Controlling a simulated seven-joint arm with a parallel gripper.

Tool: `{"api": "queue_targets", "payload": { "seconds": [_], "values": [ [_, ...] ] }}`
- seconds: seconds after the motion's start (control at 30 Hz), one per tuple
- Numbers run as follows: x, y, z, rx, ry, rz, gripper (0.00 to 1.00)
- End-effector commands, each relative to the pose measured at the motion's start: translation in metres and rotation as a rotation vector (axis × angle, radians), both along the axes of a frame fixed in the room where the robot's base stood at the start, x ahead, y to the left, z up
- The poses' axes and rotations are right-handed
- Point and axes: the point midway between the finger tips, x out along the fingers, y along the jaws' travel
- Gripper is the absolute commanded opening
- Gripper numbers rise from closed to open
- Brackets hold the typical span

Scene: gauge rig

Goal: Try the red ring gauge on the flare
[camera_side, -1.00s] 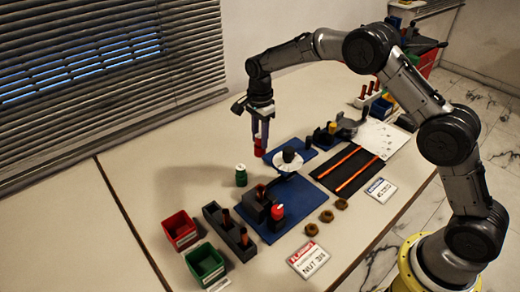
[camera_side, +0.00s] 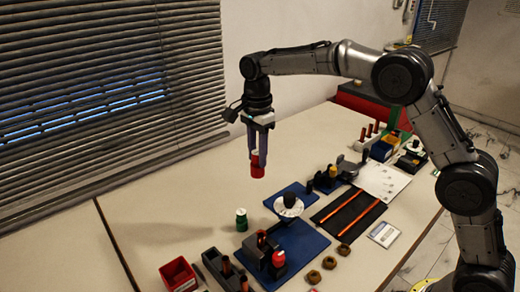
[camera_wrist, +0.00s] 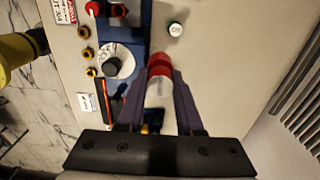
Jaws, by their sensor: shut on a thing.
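My gripper (camera_side: 257,155) is shut on a red cylindrical piece (camera_side: 257,168), which looks like the red ring gauge. It is held upright, well above the table. In the wrist view my gripper (camera_wrist: 160,75) has the red piece (camera_wrist: 160,60) between its fingertips, with a pale face showing. A copper tube (camera_side: 262,238) stands in a dark block on the blue plate (camera_side: 305,243), below the gripper and slightly right in the side view. A flare on its end is too small to make out. A red-topped part (camera_side: 278,258) stands beside it.
A green cylinder (camera_side: 241,220) with a white top stands left of the plate. A white disc with a dark knob (camera_side: 289,200) is behind. A red bin (camera_side: 178,274), a dark rack (camera_side: 222,268) and brass nuts (camera_side: 329,263) are nearer. The table at left is clear.

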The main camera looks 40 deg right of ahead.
Motion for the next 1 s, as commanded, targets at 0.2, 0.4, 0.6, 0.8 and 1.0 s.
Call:
{"api": "queue_targets", "payload": {
  "seconds": [0.2, 0.4, 0.6, 0.8, 1.0],
  "values": [
    [-0.040, 0.034, 0.001, 0.000, -0.001, 0.004, 0.00],
    [-0.079, 0.058, -0.001, 0.000, -0.001, 0.003, 0.00],
    [-0.092, 0.064, -0.024, -0.001, 0.003, -0.002, 0.00],
    [-0.091, 0.064, -0.049, 0.000, -0.001, -0.001, 0.00],
    [-0.091, 0.064, -0.053, 0.000, -0.002, -0.001, 0.00]
  ]
}}
